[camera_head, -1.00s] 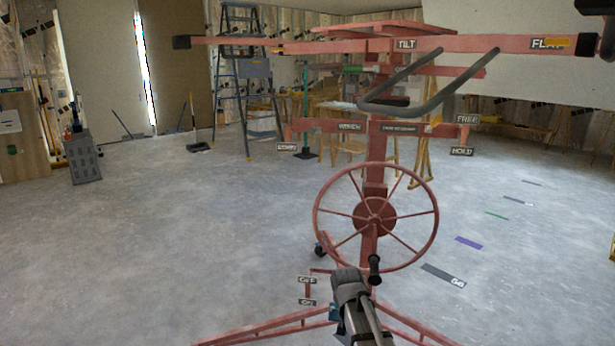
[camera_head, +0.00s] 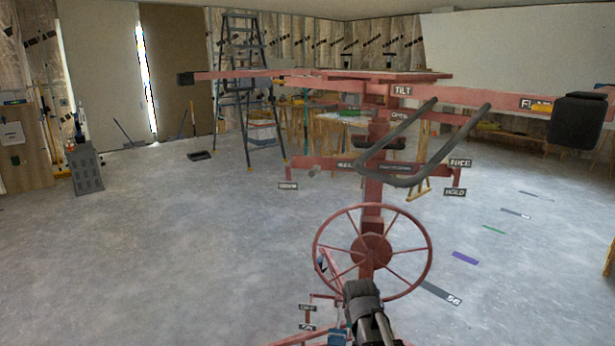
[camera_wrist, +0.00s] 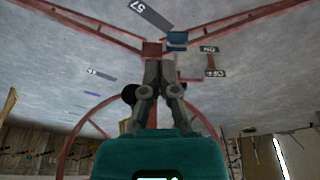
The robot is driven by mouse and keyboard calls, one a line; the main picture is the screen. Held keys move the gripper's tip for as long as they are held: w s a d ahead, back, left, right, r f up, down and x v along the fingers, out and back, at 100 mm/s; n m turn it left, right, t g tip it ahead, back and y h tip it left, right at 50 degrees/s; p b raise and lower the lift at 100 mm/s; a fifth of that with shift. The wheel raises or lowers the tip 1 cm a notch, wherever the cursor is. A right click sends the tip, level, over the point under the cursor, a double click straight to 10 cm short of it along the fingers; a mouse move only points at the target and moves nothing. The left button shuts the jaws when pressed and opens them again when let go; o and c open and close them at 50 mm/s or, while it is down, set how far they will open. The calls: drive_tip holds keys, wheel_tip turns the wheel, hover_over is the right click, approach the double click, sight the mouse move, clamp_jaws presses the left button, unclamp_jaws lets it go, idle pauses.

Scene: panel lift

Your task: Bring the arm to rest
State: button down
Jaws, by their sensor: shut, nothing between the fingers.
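A red panel lift stands in the middle of the head view, with its post (camera_head: 373,215), a large spoked wheel (camera_head: 372,250) and a grey bent handle (camera_head: 398,182). Part of my arm (camera_head: 362,300) shows at the bottom, in front of the wheel's lower rim. I cannot make out the fingertips there. In the wrist view, my gripper (camera_wrist: 160,65) has its fingers together with nothing between them. The lift's red leg (camera_wrist: 235,24), the blue part (camera_wrist: 177,40) and the OFF and ON labels show beyond it. Whether the fingers touch the lift is unclear.
The lift's crossbars reach wide at head height, with a dark pad (camera_head: 577,121) at the right end. A stepladder (camera_head: 243,90) stands behind. A grey box (camera_head: 84,168) stands at the left. The floor (camera_head: 180,250) at left is clear. Coloured strips mark the right floor.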

drive_tip(key=s+d+r+g+p, duration=0.1)
drive_tip(key=s+r+p, duration=0.3)
drive_tip(key=r+p, duration=0.3)
drive_tip(key=s+d+r+g+p, duration=0.1)
drive_tip(key=s+r+p, duration=0.3)
drive_tip(key=r+p, duration=0.4)
drive_tip(key=s+d+r+n+p, duration=0.1)
drive_tip(key=s+r+p, duration=0.4)
drive_tip(key=r+p, duration=0.3)
drive_tip(key=shift+d+r+g+y, duration=0.2)
drive_tip(key=shift+r+g+y, duration=0.1)
drive_tip(key=shift+r+g, duration=0.1)
